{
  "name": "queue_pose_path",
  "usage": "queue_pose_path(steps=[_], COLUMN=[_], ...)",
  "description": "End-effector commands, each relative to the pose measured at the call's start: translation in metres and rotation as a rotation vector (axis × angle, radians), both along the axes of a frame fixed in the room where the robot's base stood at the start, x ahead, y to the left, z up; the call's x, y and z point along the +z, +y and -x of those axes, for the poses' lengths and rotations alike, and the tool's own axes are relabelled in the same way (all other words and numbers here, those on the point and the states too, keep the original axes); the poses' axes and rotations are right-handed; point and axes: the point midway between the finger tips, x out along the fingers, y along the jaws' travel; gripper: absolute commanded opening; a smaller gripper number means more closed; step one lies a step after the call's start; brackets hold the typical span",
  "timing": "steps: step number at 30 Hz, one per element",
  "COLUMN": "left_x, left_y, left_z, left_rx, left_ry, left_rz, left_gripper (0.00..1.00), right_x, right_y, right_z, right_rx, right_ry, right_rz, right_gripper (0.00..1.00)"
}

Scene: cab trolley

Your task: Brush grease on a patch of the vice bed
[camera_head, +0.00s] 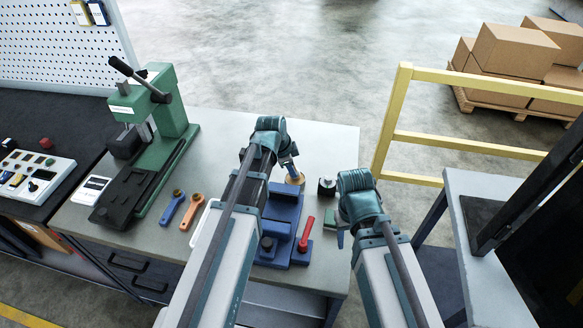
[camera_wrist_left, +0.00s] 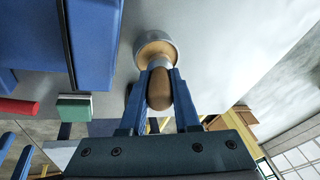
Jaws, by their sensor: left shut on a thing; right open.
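The blue vice (camera_head: 284,207) stands on the bench top; in the left wrist view it fills the upper left (camera_wrist_left: 92,40). My left gripper (camera_head: 290,168) is at its far right corner. It is shut on the wooden handle of a round brush (camera_wrist_left: 158,90), whose pale ring and tan head (camera_wrist_left: 155,48) point away from the fingers. The brush (camera_head: 296,178) is over the bench beside the vice; I cannot tell whether it touches anything. A small dark pot (camera_head: 327,187) stands to its right. My right gripper (camera_head: 335,224) is open, right of the vice.
A red handle (camera_head: 306,232) lies at the vice's right side and a green block (camera_head: 340,239) is near my right gripper. A green press (camera_head: 160,105) and two small tools, blue (camera_head: 172,208) and orange (camera_head: 191,212), are left. A yellow rail (camera_head: 460,145) is right.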

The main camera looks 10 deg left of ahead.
Motion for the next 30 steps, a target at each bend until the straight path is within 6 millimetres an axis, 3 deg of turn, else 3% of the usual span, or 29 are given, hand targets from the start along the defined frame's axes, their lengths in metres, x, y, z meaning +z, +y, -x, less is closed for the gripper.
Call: queue_pose_path(steps=[13,30], left_x=[0.003,0.046], left_y=[0.000,0.000], left_z=[0.001,0.001], left_rx=[-0.001,0.000], left_ry=[0.004,0.001], left_rz=[0.000,-0.001], left_gripper=[0.00,0.00], right_x=[0.003,0.046], right_y=[0.000,0.000], right_z=[0.000,0.000], right_rx=[0.000,0.001], right_ry=[0.000,0.000], right_rz=[0.000,0.000], right_gripper=[0.50,0.50])
